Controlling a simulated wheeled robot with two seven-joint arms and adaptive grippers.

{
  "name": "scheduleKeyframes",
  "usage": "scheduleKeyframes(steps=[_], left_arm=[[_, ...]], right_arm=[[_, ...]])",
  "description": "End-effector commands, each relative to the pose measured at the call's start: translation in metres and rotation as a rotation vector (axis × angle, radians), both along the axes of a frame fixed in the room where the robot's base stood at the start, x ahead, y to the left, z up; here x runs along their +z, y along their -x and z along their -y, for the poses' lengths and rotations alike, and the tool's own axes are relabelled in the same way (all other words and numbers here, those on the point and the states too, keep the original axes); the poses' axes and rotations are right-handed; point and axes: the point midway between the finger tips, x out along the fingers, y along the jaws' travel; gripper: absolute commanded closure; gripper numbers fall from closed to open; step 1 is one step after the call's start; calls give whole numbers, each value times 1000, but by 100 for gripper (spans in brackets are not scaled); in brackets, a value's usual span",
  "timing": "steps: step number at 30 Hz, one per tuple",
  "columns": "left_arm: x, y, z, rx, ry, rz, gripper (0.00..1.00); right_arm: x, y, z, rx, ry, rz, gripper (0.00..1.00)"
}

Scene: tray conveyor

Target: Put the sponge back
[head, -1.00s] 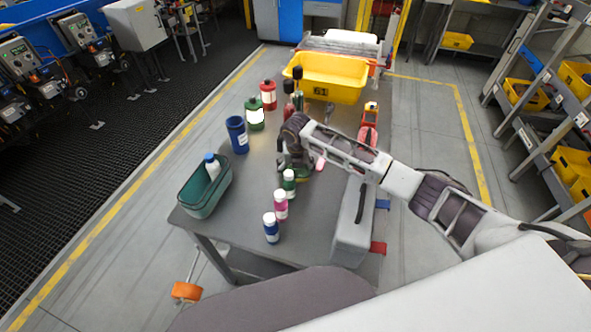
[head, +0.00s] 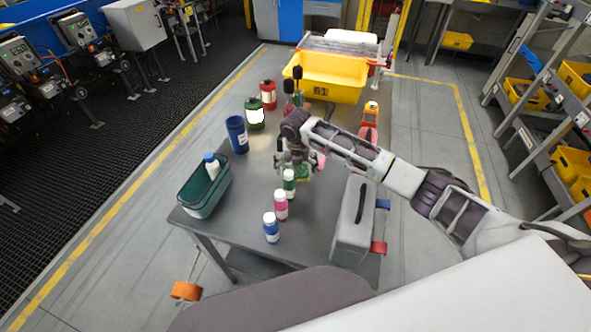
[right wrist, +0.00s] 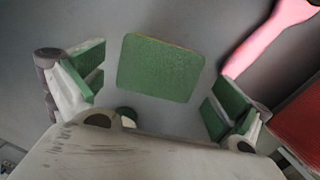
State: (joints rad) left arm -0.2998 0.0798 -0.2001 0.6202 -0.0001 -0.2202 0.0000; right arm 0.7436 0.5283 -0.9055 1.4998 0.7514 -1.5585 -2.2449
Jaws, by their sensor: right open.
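The green sponge (right wrist: 160,68) lies flat on the grey table, its broad face towards the camera in the right wrist view. It shows partly under my right gripper in the head view (head: 304,179). My right gripper (head: 296,169) points down over the sponge. In the right wrist view its two green-padded fingers (right wrist: 158,88) stand wide apart, one on each side of the sponge, with gaps between. The gripper is open and empty. My left gripper is not in view.
White-capped bottles (head: 281,205) stand in a row close in front of the gripper. A teal basket (head: 190,203) holding a bottle and a blue cup (head: 238,140) are left. A grey case (head: 354,225) is right, a yellow bin (head: 350,78) behind. A pink object (right wrist: 262,40) lies near the sponge.

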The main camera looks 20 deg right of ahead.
Motion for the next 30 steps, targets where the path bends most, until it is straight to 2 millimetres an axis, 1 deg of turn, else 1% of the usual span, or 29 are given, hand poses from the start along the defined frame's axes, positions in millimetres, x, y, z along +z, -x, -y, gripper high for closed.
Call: scheduleKeyframes(steps=[12, 18, 24, 30], left_arm=[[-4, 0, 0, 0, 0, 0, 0], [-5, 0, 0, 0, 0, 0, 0], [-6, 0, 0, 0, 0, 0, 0], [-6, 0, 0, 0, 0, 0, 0]], right_arm=[[60, 8, -2, 0, -1, 2, 0], [86, 12, -3, 0, -2, 2, 0], [100, 14, -3, -1, -1, 0, 0], [103, 15, -3, -1, -1, -1, 0]])
